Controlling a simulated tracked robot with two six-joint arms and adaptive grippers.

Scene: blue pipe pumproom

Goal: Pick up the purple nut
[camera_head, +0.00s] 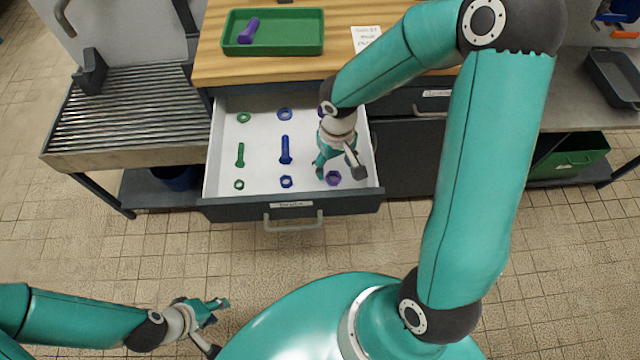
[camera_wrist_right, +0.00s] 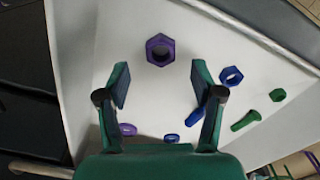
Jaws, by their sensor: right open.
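The purple nut (camera_head: 333,178) lies flat on the white floor of the open drawer, near its front right corner. In the right wrist view the purple nut (camera_wrist_right: 151,54) lies ahead of the fingertips, roughly centred between them. My right gripper (camera_head: 337,164) is over the right part of the drawer, just behind the nut. In the right wrist view my right gripper (camera_wrist_right: 161,82) is open with nothing between its fingers. My left gripper (camera_head: 218,327) is open and empty above the floor at the lower left, far from the drawer.
The drawer (camera_head: 245,209) also holds blue nut (camera_head: 286,182), green nut (camera_head: 239,184), blue bolt (camera_head: 285,150), green bolt (camera_head: 240,155) and rings behind them. A green tray (camera_head: 290,47) with a purple bolt (camera_head: 248,30) stands on the worktop. Drawer walls surround the parts.

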